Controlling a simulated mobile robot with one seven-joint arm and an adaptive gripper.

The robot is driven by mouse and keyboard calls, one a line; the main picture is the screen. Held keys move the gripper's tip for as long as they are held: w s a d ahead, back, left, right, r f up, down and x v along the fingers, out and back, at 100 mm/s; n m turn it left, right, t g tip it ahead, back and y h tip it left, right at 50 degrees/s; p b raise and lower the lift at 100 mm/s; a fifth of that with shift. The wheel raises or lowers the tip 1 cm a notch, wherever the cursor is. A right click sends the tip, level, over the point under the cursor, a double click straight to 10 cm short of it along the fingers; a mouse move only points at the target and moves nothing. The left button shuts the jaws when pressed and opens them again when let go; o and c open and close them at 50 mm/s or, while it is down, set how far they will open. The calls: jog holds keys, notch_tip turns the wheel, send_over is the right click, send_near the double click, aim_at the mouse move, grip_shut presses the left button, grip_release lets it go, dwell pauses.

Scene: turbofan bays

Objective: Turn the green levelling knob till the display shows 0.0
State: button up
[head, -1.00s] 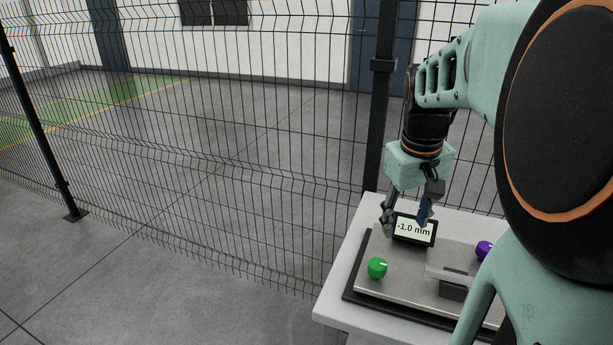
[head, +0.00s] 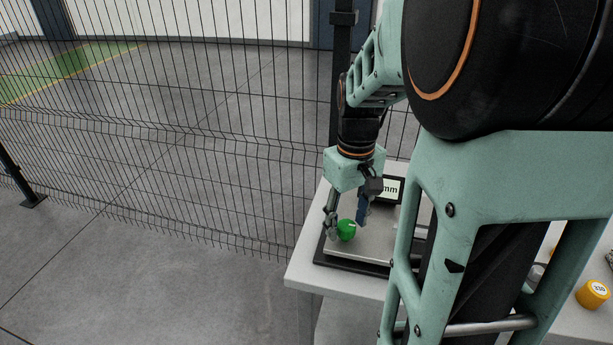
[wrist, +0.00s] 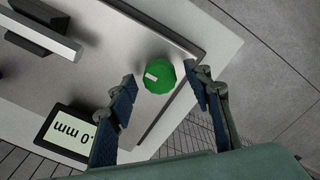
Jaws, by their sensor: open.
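The green knob (head: 346,230) sits on the metal plate (head: 372,245) near its front left corner. In the wrist view the green knob (wrist: 160,77) has a white mark on its top. My gripper (head: 347,226) points down at it, open, with one fingertip on each side. In the wrist view gaps show between the knob and both fingertips of my gripper (wrist: 161,76).
The plate rests on a dark base on a pale table (head: 300,262). A metal bar (wrist: 45,32) stands raised on the plate. A wire mesh fence (head: 180,150) runs behind. A yellow knob or cap (head: 592,293) marked 330 is at the right.

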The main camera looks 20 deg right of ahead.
jog(key=shift+f, duration=0.35)
jog(key=shift+c, duration=0.5)
jog(key=c, duration=1)
jog(key=shift+c, duration=0.2)
jog(key=shift+m, duration=0.3)
jog(key=m+p, duration=0.1)
jog(key=m, duration=0.4)
jog(key=shift+r, duration=0.1)
jog(key=m+p, duration=0.1)
jog(key=m, duration=0.5)
